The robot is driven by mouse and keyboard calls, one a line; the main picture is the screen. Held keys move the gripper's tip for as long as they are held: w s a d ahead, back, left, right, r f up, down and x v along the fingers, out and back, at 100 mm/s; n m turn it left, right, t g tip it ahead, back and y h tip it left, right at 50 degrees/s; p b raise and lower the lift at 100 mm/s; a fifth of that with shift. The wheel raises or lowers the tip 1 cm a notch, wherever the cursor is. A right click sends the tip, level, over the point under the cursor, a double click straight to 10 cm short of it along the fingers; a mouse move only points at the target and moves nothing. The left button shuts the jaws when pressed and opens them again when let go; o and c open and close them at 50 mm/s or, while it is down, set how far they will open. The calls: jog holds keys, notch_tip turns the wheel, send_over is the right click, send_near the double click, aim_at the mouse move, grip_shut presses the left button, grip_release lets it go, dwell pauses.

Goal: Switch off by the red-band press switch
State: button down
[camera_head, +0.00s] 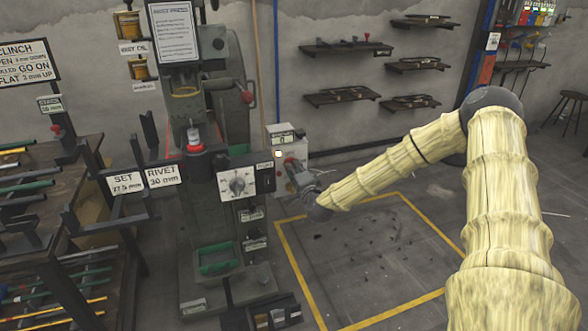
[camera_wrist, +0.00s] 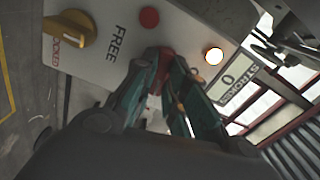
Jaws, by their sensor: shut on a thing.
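The grey-green press (camera_head: 225,120) stands left of centre in the head view, with a red ring (camera_head: 194,149) on its ram. A pale switch box (camera_head: 290,150) is on its right side. My gripper (camera_head: 297,177) is at that box. In the wrist view my gripper (camera_wrist: 168,68) has its fingers against the panel (camera_wrist: 100,70), shut on a small reddish part that looks like the switch. The fingers hide most of it, so its position cannot be read. The panel also has a yellow knob (camera_wrist: 72,33), a red button (camera_wrist: 149,17) and a lit lamp (camera_wrist: 214,56).
A rack of rods (camera_head: 45,200) stands left of the press. Wall shelves (camera_head: 345,47) hang behind. A yellow-outlined floor area (camera_head: 375,250) lies beneath my arm, mostly clear.

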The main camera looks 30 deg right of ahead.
jog(key=shift+s+f+n+p, duration=0.1)
jog(key=shift+n+p, duration=1.05)
jog(key=shift+n, duration=2.75)
jog(key=shift+f+n+p, duration=0.1)
jog(key=shift+n+p, duration=1.05)
jog(key=shift+n, duration=2.75)
jog(key=c, duration=1.4)
grip_release()
jog(key=shift+c, duration=0.2)
jog(key=shift+r, duration=0.1)
jog(key=v, duration=1.2)
